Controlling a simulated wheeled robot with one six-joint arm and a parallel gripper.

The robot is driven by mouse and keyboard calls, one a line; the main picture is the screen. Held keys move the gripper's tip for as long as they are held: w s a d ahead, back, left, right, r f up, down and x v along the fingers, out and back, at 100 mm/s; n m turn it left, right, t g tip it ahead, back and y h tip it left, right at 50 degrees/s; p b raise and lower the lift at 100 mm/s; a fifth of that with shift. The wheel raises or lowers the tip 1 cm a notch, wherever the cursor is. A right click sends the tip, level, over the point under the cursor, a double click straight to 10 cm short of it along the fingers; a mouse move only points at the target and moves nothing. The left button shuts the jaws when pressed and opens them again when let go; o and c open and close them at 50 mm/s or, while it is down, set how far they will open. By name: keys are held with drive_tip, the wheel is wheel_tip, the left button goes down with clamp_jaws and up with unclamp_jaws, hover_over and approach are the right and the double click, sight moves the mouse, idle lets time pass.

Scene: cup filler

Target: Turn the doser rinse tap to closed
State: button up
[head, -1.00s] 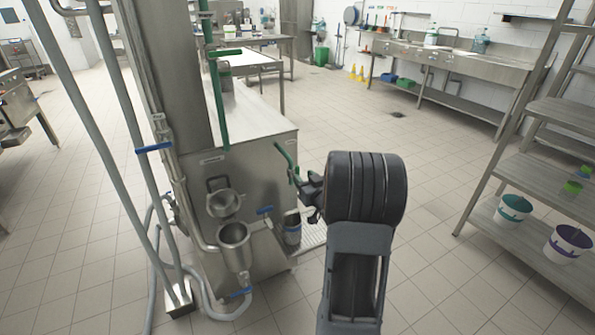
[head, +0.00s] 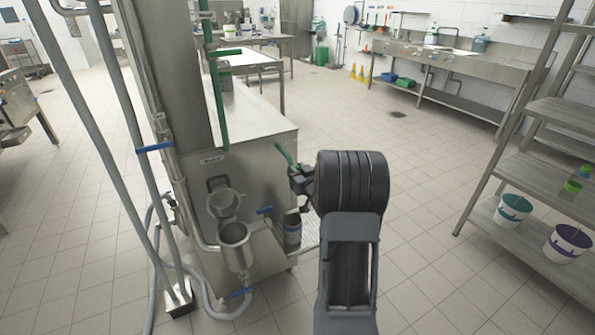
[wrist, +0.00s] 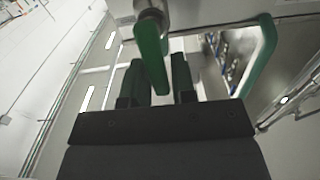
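A green tap lever (head: 284,153) sticks out from the right end of the steel machine. It also shows in the wrist view (wrist: 151,55), hanging from a round metal tap body and pointing down towards my fingers. My gripper (head: 301,189) is at the machine's right side, just below and right of this lever. In the wrist view my gripper (wrist: 160,83) has its two fingers apart, with the lever's lower end overlapping the gap, nearer the left finger. I cannot tell whether they touch. No readable label marks this lever as the doser rinse tap.
A shelf (head: 530,165) stands right; the floor between is clear.

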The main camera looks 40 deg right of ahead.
clamp_jaws()
drive_tip(key=shift+d, duration=0.1)
drive_tip(key=shift+s+d+f+m+p, duration=0.1)
drive_tip(key=shift+d+f+m+p, duration=0.6)
drive_tip(key=shift+m, duration=2.25)
drive_tip(key=shift+s+d+f+m+p, duration=0.1)
drive_tip(key=shift+d+f+m+p, duration=0.6)
drive_tip(key=shift+m, duration=2.3)
drive_tip(key=shift+s+d+f+m+p, duration=0.1)
drive_tip(key=shift+d+f+m+p, duration=0.6)
drive_tip(key=shift+m, duration=2.25)
drive_tip(key=shift+a+r, duration=0.2)
drive_tip(key=shift+a, duration=0.15)
drive_tip(key=shift+o, duration=1.8)
unclamp_jaws()
